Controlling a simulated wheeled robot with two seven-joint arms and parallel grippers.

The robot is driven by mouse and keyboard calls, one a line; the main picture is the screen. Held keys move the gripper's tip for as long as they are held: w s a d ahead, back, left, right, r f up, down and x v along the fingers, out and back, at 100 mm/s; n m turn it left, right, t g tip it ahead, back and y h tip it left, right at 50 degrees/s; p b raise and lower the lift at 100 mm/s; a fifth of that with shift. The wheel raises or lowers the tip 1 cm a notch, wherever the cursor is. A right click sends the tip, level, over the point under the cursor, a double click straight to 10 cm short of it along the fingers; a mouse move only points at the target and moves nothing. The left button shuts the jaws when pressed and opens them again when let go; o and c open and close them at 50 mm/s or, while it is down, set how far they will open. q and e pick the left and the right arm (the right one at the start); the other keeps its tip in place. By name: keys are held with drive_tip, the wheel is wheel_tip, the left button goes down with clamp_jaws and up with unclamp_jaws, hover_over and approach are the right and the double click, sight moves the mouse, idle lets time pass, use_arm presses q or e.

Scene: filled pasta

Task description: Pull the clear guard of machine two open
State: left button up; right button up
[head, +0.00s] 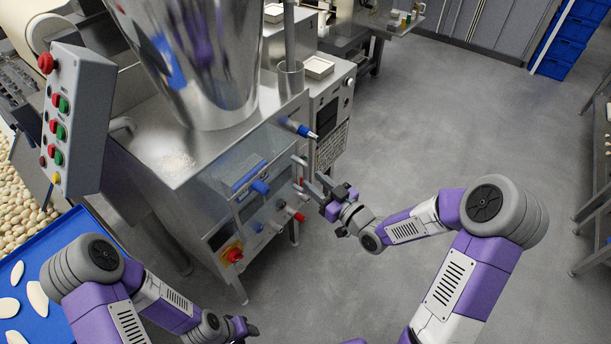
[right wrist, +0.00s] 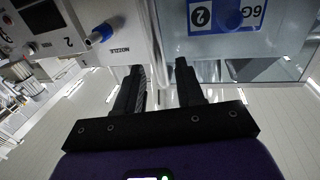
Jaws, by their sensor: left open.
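Machine two (head: 185,150) is a steel cabinet under a large shiny hopper. Its clear guard (head: 232,190) covers the front, with a blue label behind or on it; whether it is fully shut I cannot tell. In the right wrist view the clear guard (right wrist: 250,45) fills the upper right, with a blue "2" label. My right gripper (head: 318,184) is beside the guard's right edge, its fingers apart. In the right wrist view its two fingers (right wrist: 160,82) reach toward a pale upright edge between them; contact cannot be told. My left gripper (head: 243,325) is open, low at the bottom.
A control box (head: 75,118) with red and green buttons stands at left. A blue tray (head: 35,300) with pale dough pieces lies at lower left. The grey floor (head: 450,130) at right is clear.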

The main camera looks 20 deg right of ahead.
sight(307, 176)
drive_tip(key=shift+x, duration=2.4)
drive_tip(key=shift+c, duration=0.3)
clamp_jaws()
